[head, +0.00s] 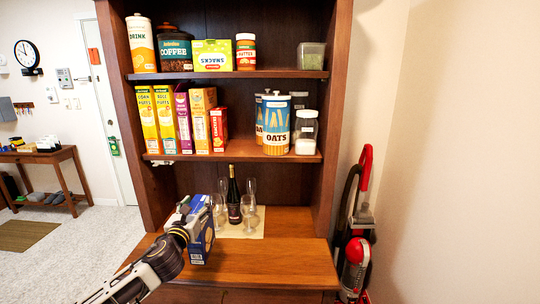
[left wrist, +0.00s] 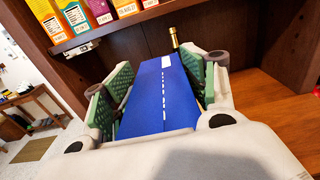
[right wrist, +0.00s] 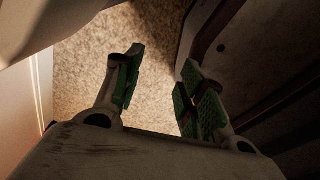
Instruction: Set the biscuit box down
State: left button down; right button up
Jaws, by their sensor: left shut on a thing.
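The blue biscuit box (head: 207,240) is upright at the left of the wooden counter, in my left gripper (head: 189,220). In the left wrist view its long blue face (left wrist: 158,110) lies between the two green-padded fingers of my left gripper (left wrist: 160,82), which are shut on its sides. The box's lower edge is at or just over the counter top; I cannot tell if it touches. My right gripper (right wrist: 162,72) shows only in the right wrist view, with its fingers apart and nothing between them.
The wooden counter (head: 270,255) is clear in front and right. Glasses (head: 250,217) and a dark bottle (head: 234,200) stand on a light mat just right of the box. Shelves above hold cereal boxes, oats (head: 276,128) and jars. A red vacuum cleaner (head: 355,250) stands at right.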

aim_at(197, 210)
pick_arm(q)
jog(key=r, duration=0.1)
jog(key=s+r, duration=0.1)
jog(key=r, duration=0.1)
jog(key=shift+d+r, duration=0.1)
jog(key=shift+d, duration=0.1)
jog(key=shift+s+d+r, duration=0.2)
jog(key=shift+s+r, duration=0.1)
jog(key=shift+s, duration=0.05)
jog(key=shift+s+d, duration=0.15)
jog(key=shift+s, duration=0.2)
jog(key=shift+s+d+f, duration=0.2)
jog(key=shift+s+f, duration=0.2)
jog(key=shift+s, duration=0.25)
jog(key=shift+s+d+f, duration=0.1)
jog(key=shift+s+f, duration=0.4)
jog(key=shift+f, duration=0.1)
jog(key=s+f, duration=0.5)
jog(key=f, duration=0.5)
jog(key=s+f, duration=0.5)
jog(key=f, duration=0.5)
jog(key=shift+s+d+y, duration=0.15)
jog(key=shift+d+y, duration=0.05)
jog(key=shift+y, duration=0.1)
pick_arm(e)
jog(key=shift+s, duration=0.7)
pick_arm(q)
jog(key=shift+f, duration=0.1)
pick_arm(e)
jog(key=shift+w, duration=0.1)
